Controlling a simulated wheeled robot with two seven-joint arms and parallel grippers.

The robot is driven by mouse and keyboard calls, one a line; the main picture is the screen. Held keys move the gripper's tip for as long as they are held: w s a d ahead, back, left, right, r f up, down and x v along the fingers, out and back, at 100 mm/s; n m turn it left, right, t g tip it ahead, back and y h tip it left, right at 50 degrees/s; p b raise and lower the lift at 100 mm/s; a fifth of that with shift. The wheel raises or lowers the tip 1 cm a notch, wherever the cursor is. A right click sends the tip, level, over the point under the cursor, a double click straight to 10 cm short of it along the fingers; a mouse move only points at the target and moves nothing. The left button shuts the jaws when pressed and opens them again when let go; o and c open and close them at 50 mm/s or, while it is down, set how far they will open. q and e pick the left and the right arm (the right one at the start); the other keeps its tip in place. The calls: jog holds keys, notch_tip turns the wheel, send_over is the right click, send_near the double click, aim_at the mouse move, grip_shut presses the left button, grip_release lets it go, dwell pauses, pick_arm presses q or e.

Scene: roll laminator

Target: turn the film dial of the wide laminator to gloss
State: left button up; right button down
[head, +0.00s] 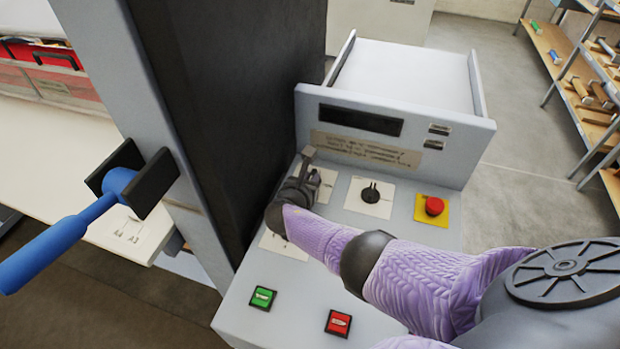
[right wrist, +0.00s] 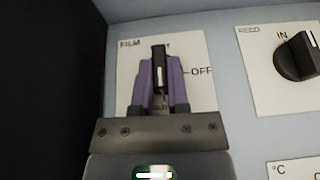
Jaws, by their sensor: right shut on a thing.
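In the right wrist view, the black film dial (right wrist: 160,62) stands on a white plate (right wrist: 202,92) marked FILM. Its white pointer line stands nearly upright, towards the top of the plate. OFF is printed at its right; a label above is mostly hidden, and lettering below is too small and covered to read. My right gripper (right wrist: 161,85) is shut on the dial, one purple finger on each side. In the head view my right gripper (head: 300,183) reaches the panel's left plate, and my arm covers part of the panel. My left gripper is not in view.
A red stop button (head: 434,206) is further right. Green (head: 263,297) and red (head: 338,323) buttons are nearer. A tall dark machine side and blue lever (head: 60,240) bound the left.

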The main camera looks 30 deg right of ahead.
jog(key=c, duration=0.6)
grip_release()
jog(key=shift+s+a+r, duration=0.1)
jog(key=shift+r, duration=0.1)
jog(key=p+v, duration=0.5)
jog(key=v, duration=0.4)
jog(key=shift+s+a, duration=0.2)
jog(key=shift+a, duration=0.1)
jog(key=shift+f, duration=0.1)
